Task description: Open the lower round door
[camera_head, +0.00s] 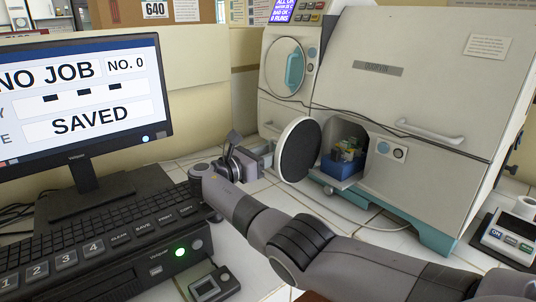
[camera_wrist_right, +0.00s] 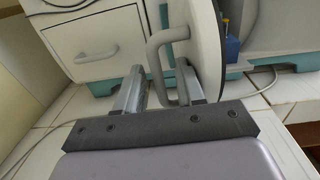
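The lower round door (camera_head: 300,150) stands swung open to the left of its opening in the head view, its dark inner face showing. In the right wrist view the door (camera_wrist_right: 208,50) is seen nearly edge-on, with its grey loop handle (camera_wrist_right: 158,70) on the outer side. My right gripper (camera_head: 233,150) is left of the door in the head view. In the wrist view its two fingers (camera_wrist_right: 160,88) are apart, with the handle bar between them; the right finger reaches inside the loop. Contact with the bar is not clear. My left gripper is not in view.
The opening (camera_head: 350,133) holds a blue rack (camera_head: 343,165) with small items. The upper round door (camera_head: 286,68) with a teal handle is closed. A monitor (camera_head: 80,90) and keyboard (camera_head: 110,235) stand left. A cable hangs across the incubator front (camera_head: 420,85). A small device stands right (camera_head: 508,238).

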